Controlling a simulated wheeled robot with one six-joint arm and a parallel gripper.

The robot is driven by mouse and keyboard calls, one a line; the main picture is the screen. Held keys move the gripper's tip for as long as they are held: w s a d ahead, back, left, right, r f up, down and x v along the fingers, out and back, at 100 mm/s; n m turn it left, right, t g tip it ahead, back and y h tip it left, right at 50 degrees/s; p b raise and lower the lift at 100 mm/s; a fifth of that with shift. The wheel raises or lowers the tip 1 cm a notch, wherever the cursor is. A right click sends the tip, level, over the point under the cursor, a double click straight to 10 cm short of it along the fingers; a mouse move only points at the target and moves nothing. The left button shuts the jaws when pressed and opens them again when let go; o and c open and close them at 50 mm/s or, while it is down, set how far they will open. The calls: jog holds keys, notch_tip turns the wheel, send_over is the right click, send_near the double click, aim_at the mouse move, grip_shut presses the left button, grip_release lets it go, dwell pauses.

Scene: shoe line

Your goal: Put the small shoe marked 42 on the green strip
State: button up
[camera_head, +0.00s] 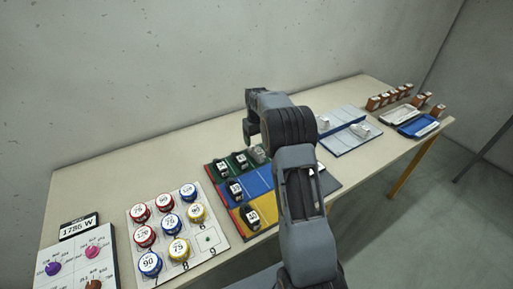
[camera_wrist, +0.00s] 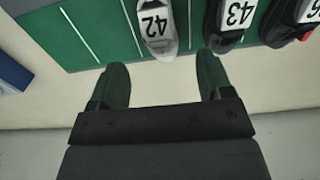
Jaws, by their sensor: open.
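The small shoe marked 42 (camera_wrist: 158,30) is pale grey with a white label, and it lies on the green strip (camera_wrist: 105,40). In the head view the grey shoe (camera_head: 257,154) shows at the back of the colored board, just below my gripper (camera_head: 248,140). In the wrist view my gripper (camera_wrist: 164,72) is open and empty. The shoe's toe points toward the gap between the fingertips, and nothing is gripped. A black shoe marked 43 (camera_wrist: 228,22) lies beside it on the green strip. Another black shoe (camera_wrist: 288,22) is beyond that, its label partly cut off.
More black shoes lie on the blue strip (camera_head: 260,182) and yellow strip (camera_head: 266,208). A board of numbered round caps (camera_head: 210,238) stands left. A pale board with a blue divider (camera_head: 352,143) and orange-brown items (camera_head: 373,102) are right. My arm hides part of the board.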

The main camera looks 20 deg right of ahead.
aim_at(256, 147)
notch_tip(256, 147, up, 5)
jog(key=shift+f, duration=0.2)
jog(key=s+a+r+t, duration=0.1)
jog(key=s+a+r, duration=0.4)
jog(key=s+r, duration=0.2)
jog(key=s+a+t, duration=0.1)
jog(key=s+a, duration=0.2)
jog(key=s, duration=0.8)
jog(key=s+a+m+t, duration=0.1)
jog(key=s+a, duration=0.3)
jog(key=s, duration=0.8)
jog(key=shift+a+f+t, duration=0.2)
jog(key=shift+f+t, duration=0.2)
jog(key=shift+f, duration=0.05)
